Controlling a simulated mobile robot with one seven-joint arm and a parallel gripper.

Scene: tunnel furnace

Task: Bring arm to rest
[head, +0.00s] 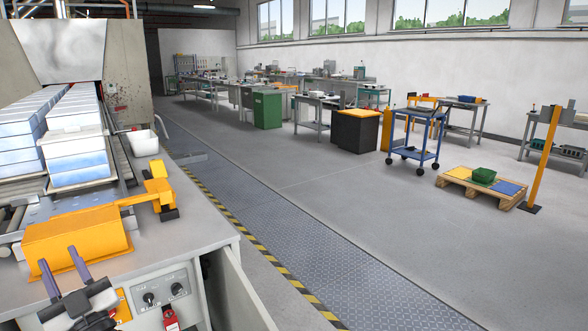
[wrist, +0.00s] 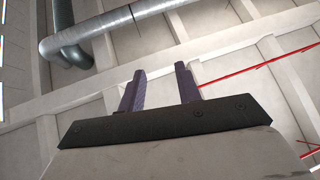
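My gripper (head: 64,273) shows at the lower left of the head view, its two purple-grey fingers pointing up. It is in front of the orange housing on the machine bench. In the wrist view my gripper (wrist: 160,88) has its fingers spread apart with nothing between them. The wrist camera looks up toward the ceiling. Most of my arm is outside the head view.
A machine bench (head: 190,215) with an orange housing (head: 75,240) and control knobs is close by. Stacked white-blue blocks (head: 75,150) and a white bin (head: 143,142) stand behind. A blue cart (head: 415,130) and pallet (head: 455,181) stand right. The floor walkway (head: 290,230) is clear.

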